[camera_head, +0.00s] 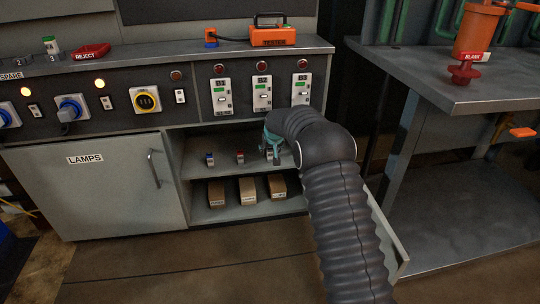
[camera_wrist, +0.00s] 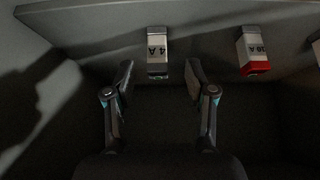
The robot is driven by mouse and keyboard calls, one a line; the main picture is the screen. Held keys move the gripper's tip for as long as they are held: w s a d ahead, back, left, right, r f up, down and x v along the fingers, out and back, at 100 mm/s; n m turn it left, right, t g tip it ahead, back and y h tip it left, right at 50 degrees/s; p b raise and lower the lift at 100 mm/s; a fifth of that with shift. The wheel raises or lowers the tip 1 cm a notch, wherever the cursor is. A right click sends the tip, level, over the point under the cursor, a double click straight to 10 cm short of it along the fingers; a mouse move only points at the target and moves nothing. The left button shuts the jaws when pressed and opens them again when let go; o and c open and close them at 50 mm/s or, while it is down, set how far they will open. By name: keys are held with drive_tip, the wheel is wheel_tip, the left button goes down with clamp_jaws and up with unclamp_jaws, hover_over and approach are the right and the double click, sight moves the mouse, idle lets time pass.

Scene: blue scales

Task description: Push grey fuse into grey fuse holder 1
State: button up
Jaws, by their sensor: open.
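The grey fuse (camera_wrist: 157,45), marked 4 A, sits on the shelf in the wrist view. It is ahead of and between the two fingertips, with a gap on each side. My gripper (camera_wrist: 160,75) is open and empty. In the head view my gripper (camera_head: 272,148) is at the right end of the upper shelf, and its teal part and my arm partly hide the grey fuse there. Three fuse holder panels stand above the shelf: left (camera_head: 221,97), middle (camera_head: 262,94) and right (camera_head: 301,90). I cannot tell which is grey fuse holder 1.
A red fuse (camera_head: 240,156) and a blue fuse (camera_head: 210,158) stand left of my gripper; the red one also shows in the wrist view (camera_wrist: 253,52). Several boxes (camera_head: 248,190) lie on the lower shelf. The counter edge (camera_head: 255,53) overhangs the panels.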

sight(270, 153)
drive_tip(key=shift+d+x, duration=0.2)
drive_tip(key=shift+x, duration=2.4)
drive_tip(key=shift+s+f, duration=0.1)
clamp_jaws()
